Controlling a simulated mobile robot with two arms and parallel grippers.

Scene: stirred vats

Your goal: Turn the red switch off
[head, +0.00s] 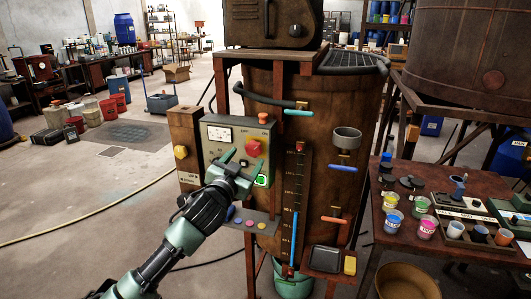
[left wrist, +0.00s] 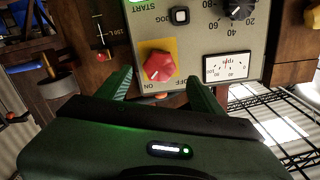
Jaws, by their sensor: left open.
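The red switch (head: 253,147) is a knob on the grey control panel (head: 213,145) on the front of the vat. In the left wrist view, the red switch (left wrist: 158,66) sits on a yellow plate, with ON and OFF lettering beside it, seen upside down. I cannot tell for sure which mark the knob points to. My left gripper (head: 245,164) is in front of the panel, just below the switch. In the left wrist view, its two green fingers (left wrist: 160,88) are apart, one toward each side of the knob, with nothing between them. My right gripper is not in view.
A green lit button (head: 262,180) is close to one finger. The panel also has a dial gauge (left wrist: 226,67) and a dark knob (left wrist: 239,9). A yellow knob (head: 181,152) is at the left. A table with paint cups (head: 427,228) stands at the right.

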